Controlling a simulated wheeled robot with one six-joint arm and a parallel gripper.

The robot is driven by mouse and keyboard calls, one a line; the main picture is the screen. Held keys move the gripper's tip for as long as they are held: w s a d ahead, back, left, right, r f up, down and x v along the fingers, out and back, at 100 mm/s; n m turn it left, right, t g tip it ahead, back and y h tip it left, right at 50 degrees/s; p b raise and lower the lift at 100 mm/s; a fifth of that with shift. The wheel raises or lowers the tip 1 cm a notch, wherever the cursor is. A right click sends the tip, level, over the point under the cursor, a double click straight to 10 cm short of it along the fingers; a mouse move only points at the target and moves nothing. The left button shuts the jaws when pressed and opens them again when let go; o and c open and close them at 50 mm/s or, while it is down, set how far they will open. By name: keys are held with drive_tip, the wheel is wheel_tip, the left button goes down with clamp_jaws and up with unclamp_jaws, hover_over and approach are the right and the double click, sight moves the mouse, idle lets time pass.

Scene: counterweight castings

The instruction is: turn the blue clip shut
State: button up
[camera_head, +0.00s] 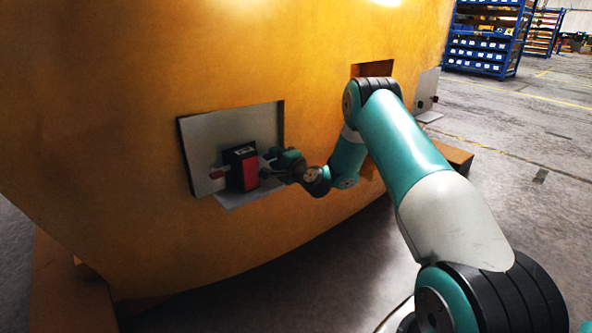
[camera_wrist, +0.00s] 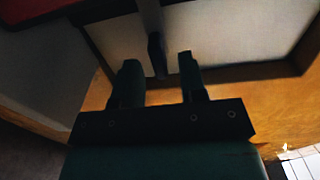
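No clip that is clearly blue shows in either view. In the wrist view a narrow dark bar (camera_wrist: 155,45) hangs down in front of a pale surface; I cannot tell its colour or whether it is the clip. My gripper (camera_wrist: 158,62) has its two fingers apart, one on each side of the bar's lower end, with gaps visible on both sides. In the head view my gripper (camera_head: 266,164) is at the right side of a red and black box (camera_head: 243,169). Its fingertips are too small and dark there to make out.
The box stands in a grey-lined recess (camera_head: 257,122) in a large curved yellow casting (camera_head: 110,140). A small red part (camera_head: 216,174) is left of the box. Another plate (camera_head: 427,88) is at the casting's right. Blue shelving (camera_head: 484,52) stands far back; the floor right is open.

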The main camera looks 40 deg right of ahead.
drive_tip(key=s+b, duration=1.3)
drive_tip(key=s, duration=0.2)
drive_tip(key=shift+s+d+b, duration=0.3)
drive_tip(key=shift+s+b, duration=0.05)
drive_tip(key=shift+s, duration=0.05)
